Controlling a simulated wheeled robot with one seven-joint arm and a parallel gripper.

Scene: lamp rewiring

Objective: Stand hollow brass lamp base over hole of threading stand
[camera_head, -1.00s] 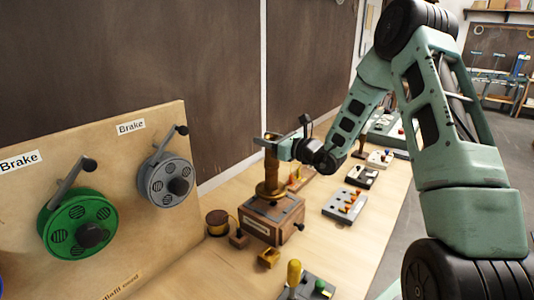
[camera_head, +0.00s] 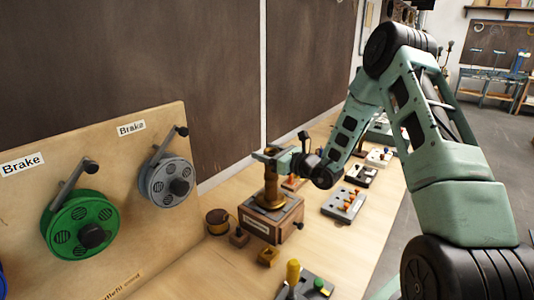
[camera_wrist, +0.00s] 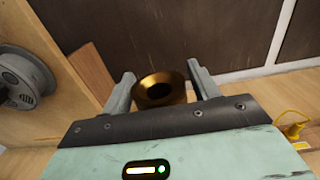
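The brass lamp base (camera_head: 268,190) is upright over the brown wooden box that looks like the threading stand (camera_head: 262,228). Its wide lower flange appears at or just above the box top; I cannot tell whether they touch. The hole in the box top is hidden under it. My gripper (camera_head: 269,154) holds the lamp base by its upper end. In the wrist view, the lamp base's round brass end with a dark opening (camera_wrist: 160,91) sits between the two fingers.
A wooden board with a green reel (camera_head: 78,228) and a grey reel (camera_head: 168,184) stands at the left. A small spool (camera_head: 217,221) and wooden blocks lie by the box. A tray with orange pegs (camera_head: 343,204) is to its right.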

